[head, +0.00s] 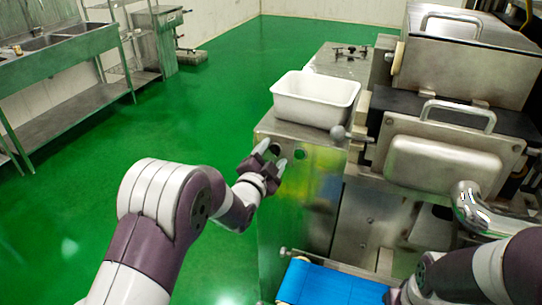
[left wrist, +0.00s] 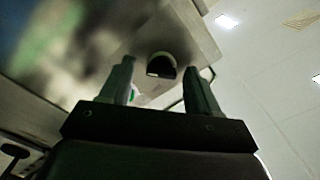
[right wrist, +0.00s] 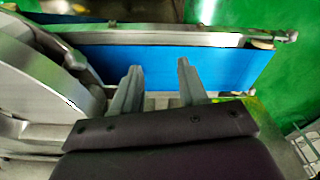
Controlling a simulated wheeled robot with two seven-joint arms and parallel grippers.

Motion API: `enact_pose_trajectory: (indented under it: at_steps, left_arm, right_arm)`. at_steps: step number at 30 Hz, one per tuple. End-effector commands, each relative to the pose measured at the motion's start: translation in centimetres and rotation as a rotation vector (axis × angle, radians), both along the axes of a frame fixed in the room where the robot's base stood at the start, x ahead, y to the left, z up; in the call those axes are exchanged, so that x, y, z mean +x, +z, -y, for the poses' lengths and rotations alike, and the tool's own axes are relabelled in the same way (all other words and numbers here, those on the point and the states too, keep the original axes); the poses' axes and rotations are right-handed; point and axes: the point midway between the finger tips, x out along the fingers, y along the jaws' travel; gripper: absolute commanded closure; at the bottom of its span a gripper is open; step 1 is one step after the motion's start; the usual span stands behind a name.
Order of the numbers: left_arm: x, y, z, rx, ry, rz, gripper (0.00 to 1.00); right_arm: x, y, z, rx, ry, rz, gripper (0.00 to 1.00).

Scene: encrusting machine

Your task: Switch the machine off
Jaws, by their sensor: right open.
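The machine's metal front panel (head: 318,190) stands right of centre in the head view and carries a green button (head: 299,154). A dark round knob (left wrist: 162,68) on the panel shows in the left wrist view, with a sliver of green (left wrist: 133,93) beside it. My left gripper (head: 271,156) is open at the panel's upper left, its fingers on either side of the knob in the wrist view. I cannot tell whether they touch it. My right gripper (right wrist: 158,66) is open and empty above the blue conveyor belt (right wrist: 190,68).
A white tub (head: 315,100) sits on top of the machine. Steel covers with handles (head: 443,160) and a curved pipe (head: 470,208) are at the right. The belt (head: 330,285) juts out low in front. Green floor is clear at left, up to a sink bench (head: 60,45).

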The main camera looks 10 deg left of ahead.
Motion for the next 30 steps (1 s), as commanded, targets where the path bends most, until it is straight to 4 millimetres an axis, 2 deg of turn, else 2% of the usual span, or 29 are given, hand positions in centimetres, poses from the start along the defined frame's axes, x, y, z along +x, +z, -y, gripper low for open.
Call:
enact_pose_trajectory:
  at_steps: [1,5,6,17,30]
  left_arm:
    - [0.0,0.0,0.0,0.000,0.000,0.000,0.48]
    - [0.0,0.0,0.0,0.000,0.000,0.000,0.90]
    - [0.0,0.0,0.0,0.000,0.000,0.000,0.94]
    - [0.0,-0.1,0.0,-0.045,0.000,-0.009,0.94]
    - [-0.1,-0.4,-0.1,-0.378,0.001,-0.075,0.94]
  right_arm:
    - [0.0,0.0,0.0,0.000,0.000,0.000,0.57]
    - [0.0,0.0,0.0,0.000,0.000,0.000,0.57]
    - [0.0,0.0,0.0,0.000,0.000,0.000,0.57]
    - [0.0,-0.5,0.0,0.000,0.000,0.000,0.57]
    - [0.0,-3.2,0.0,0.000,0.000,0.000,0.57]
